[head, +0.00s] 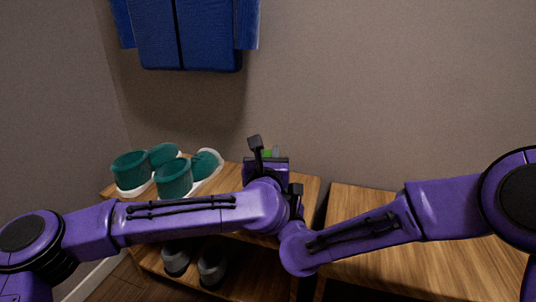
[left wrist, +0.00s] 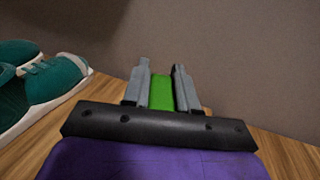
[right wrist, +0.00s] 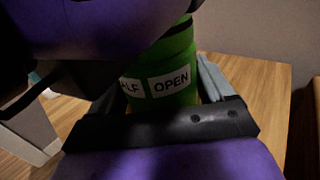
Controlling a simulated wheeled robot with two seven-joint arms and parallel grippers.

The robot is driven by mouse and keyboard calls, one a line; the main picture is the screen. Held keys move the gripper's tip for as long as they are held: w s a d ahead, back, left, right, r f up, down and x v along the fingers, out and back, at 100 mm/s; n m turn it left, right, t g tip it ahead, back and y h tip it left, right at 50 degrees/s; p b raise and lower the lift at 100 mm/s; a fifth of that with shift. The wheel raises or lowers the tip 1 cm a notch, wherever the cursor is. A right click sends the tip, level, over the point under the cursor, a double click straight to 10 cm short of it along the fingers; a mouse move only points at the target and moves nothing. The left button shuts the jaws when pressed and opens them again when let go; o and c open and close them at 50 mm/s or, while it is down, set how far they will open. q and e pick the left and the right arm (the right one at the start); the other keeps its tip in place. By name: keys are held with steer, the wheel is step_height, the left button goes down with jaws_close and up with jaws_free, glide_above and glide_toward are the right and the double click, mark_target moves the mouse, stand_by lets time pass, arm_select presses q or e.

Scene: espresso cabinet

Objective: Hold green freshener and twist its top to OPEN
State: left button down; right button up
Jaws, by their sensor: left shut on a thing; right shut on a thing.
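The green freshener (right wrist: 178,58) is upright and close in the right wrist view, with white labels reading "OPEN" and, partly cut off, "LF". My right gripper (right wrist: 163,80) is shut around its body; one grey finger shows on its right side. My purple left arm covers the upper left of that view. In the left wrist view my left gripper (left wrist: 162,72) is shut with grey fingers on both sides of the green freshener (left wrist: 160,94). In the head view only a sliver of the freshener (head: 266,153) shows; my arms hide the rest.
Teal shoes (head: 173,178) stand on the wooden shelf (head: 232,180) to the left, with grey shoes (head: 211,268) below. A wooden cabinet top (head: 350,204) lies to the right beyond a gap. A blue garment (head: 185,35) hangs on the back wall.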

mark_target(267, 151)
arm_select(q)
steer(key=c, duration=1)
jaws_free()
steer(key=shift+o, duration=0.2)
step_height(267, 151, up, 10)
steer(key=shift+r, duration=0.1)
